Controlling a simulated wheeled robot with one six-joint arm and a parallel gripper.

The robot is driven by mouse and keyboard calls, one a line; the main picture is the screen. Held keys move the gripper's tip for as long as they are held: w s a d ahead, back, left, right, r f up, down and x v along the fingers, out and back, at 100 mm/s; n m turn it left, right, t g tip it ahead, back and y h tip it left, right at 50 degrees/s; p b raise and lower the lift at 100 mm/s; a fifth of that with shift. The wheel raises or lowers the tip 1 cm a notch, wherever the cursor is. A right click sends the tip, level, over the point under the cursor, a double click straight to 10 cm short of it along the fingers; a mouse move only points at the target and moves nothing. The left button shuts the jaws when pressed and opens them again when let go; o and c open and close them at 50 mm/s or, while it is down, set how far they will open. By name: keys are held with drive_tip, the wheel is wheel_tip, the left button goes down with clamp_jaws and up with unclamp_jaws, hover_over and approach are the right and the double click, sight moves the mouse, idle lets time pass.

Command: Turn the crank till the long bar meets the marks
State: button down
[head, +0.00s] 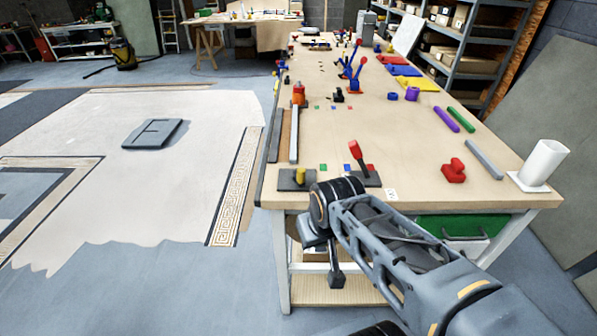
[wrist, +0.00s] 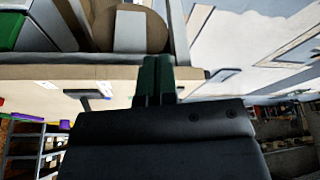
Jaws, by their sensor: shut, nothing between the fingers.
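Near the left front corner of the workbench, a yellow knob (head: 300,175) stands on a dark plate; it may be the crank, but I cannot tell for sure. A long pale grey bar (head: 294,135) lies along the bench's left edge behind it. Small green (head: 323,167) and blue (head: 347,167) squares, perhaps the marks, lie right of the bar, apart from it. A red-handled lever (head: 357,152) tilts up from a dark base. My gripper (head: 336,278) is shut and empty, low in front of the bench's near edge. Its closed fingers also show in the wrist view (wrist: 153,75).
The workbench (head: 405,150) carries a red part (head: 453,171), a grey bar (head: 484,158), purple (head: 446,119) and green (head: 461,119) rods, and a white cylinder (head: 543,162). A green drawer (head: 462,224) is under its front. Open floor lies left.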

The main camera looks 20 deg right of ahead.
sight(301, 169)
idle(0.3)
